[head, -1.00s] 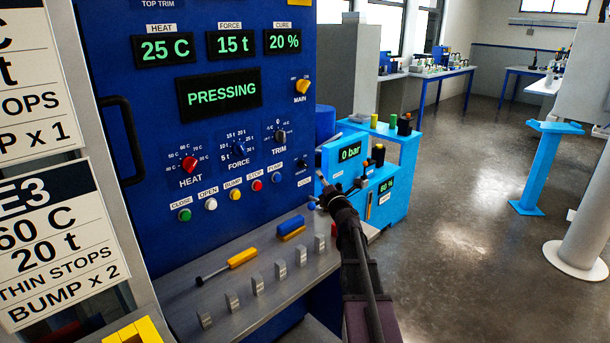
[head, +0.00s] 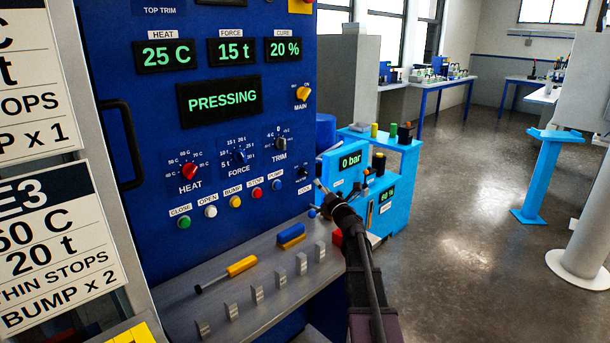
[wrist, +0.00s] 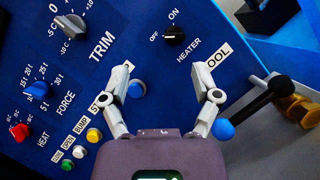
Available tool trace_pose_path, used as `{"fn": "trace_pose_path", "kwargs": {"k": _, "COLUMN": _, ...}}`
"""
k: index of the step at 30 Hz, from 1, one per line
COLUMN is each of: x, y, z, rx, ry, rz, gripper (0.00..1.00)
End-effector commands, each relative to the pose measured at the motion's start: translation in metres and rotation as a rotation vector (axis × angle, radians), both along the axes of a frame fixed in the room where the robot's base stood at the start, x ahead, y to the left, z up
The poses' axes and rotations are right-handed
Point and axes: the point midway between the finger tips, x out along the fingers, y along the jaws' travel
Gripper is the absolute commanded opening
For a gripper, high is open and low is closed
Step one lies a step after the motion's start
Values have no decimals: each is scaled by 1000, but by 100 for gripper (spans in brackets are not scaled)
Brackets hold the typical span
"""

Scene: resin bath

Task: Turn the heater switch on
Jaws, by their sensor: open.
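The heater switch (wrist: 174,36) is a small black rotary knob on the blue press panel, labelled HEATER with OFF and ON marks. Its pale pointer mark appears to face OFF. In the head view the switch (head: 303,172) sits at the panel's lower right. My gripper (wrist: 163,76) is open and empty in the wrist view, its two fingers spread below the switch and apart from it. A blue button (wrist: 137,89) shows between the fingers, beside the left one. In the head view my gripper (head: 318,188) is just right of and below the switch.
The TRIM knob (wrist: 70,26) and FORCE knob (wrist: 37,91) are left of the switch. A black lever with a blue ball (wrist: 223,129) is near my right finger. A grey shelf (head: 215,300) with a yellow-handled tool (head: 242,265) projects below the panel.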

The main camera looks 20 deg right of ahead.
Motion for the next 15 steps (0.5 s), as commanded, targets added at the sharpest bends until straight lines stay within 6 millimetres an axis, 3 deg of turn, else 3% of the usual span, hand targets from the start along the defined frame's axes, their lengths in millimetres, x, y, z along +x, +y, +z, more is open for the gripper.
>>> {"fn": "trace_pose_path", "kwargs": {"k": 15, "x": 77, "y": 3, "z": 0, "rx": 0, "ry": 1, "rz": -1, "gripper": 80}}
